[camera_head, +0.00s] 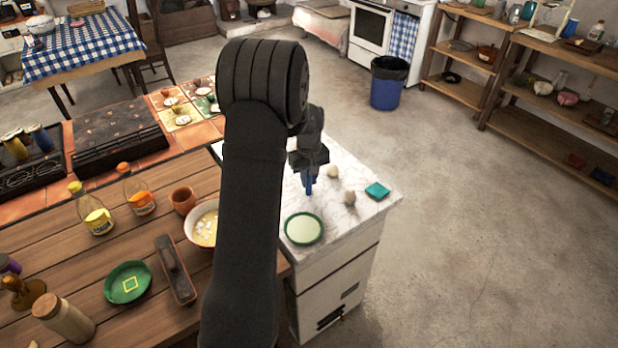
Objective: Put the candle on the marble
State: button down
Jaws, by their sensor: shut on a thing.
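A slim blue thing, which looks like the candle (309,186), hangs upright below my gripper (309,172). My gripper is shut on it, over the white marble top (350,212) of the cabinet on the right. The candle's upper part is hidden by the gripper. I cannot tell whether its lower end touches the marble or is just above it. My dark arm crosses the middle of the view and hides part of the marble's left side.
On the marble are a green-rimmed round dish (304,229), two small egg-like things (349,198) and a teal box (377,190). Bare marble shows between them. Left on the wooden counter (75,270) stand a bowl (203,224), a cup (183,199) and bottles (98,218).

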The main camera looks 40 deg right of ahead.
jog(key=c, duration=1.3)
grip_release()
jog(key=shift+f, duration=0.1)
notch_tip(320, 180, up, 12)
jog(key=shift+r, duration=0.2)
jog(key=shift+f, duration=0.1)
notch_tip(320, 180, down, 13)
jog(key=shift+r, duration=2.45)
